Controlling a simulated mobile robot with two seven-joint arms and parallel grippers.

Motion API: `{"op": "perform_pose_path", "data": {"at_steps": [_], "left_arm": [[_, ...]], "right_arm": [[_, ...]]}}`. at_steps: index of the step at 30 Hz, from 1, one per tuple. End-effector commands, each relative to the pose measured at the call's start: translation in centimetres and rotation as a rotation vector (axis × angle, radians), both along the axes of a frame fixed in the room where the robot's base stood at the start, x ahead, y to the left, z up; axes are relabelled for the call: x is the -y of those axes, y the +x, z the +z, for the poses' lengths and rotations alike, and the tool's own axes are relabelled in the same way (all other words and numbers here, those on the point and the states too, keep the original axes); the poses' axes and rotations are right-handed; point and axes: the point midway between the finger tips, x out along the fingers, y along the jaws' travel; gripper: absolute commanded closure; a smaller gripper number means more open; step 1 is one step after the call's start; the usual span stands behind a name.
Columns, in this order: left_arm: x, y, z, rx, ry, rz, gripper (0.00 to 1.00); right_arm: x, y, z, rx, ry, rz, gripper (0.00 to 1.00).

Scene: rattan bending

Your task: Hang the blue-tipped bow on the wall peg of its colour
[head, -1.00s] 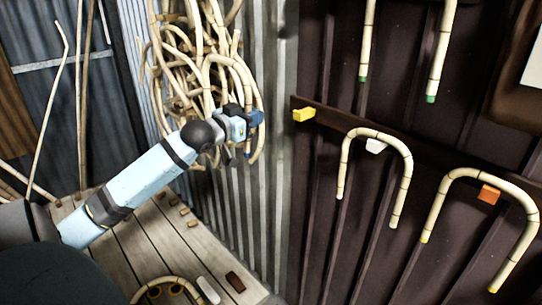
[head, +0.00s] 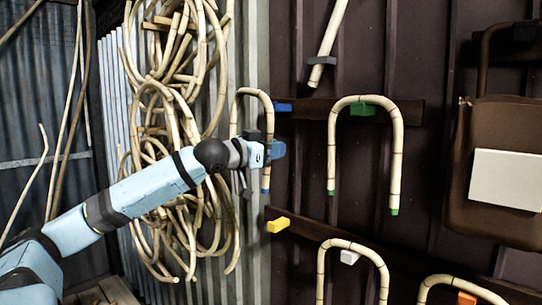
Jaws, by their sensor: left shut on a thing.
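The blue-tipped bow (head: 253,92) is a pale, upright rattan arch with its curve at the top. Its right leg ends in a blue tip (head: 265,191); the left leg's lower end is hard to make out against the rattan behind. My left gripper (head: 267,150) is shut on the bow's right leg, below the curve. The blue wall peg (head: 284,107) shows just right of that leg, a little lower than the arch's top. The picture does not show the bow resting on it. My right gripper is out of view.
A green-tipped bow (head: 395,160) hangs on the green peg (head: 362,109). The yellow peg (head: 278,225) below is bare. Other bows hang at the white peg (head: 349,257) and orange peg (head: 466,298). Tangled rattan (head: 165,200) hangs behind my arm. A brown chair-like thing (head: 500,130) is at right.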

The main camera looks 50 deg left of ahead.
Motion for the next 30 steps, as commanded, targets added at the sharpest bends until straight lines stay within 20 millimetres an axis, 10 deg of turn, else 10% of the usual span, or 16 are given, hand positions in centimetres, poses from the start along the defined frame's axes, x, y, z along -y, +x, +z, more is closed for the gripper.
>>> {"op": "perform_pose_path", "data": {"at_steps": [22,30], "left_arm": [[-0.5,4.0,0.1,0.000,0.003,0.000,1.00],[-1.3,5.2,-1.0,-0.001,0.007,0.015,1.00]], "right_arm": [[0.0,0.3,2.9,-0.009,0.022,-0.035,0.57],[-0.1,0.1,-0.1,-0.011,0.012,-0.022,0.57]]}}
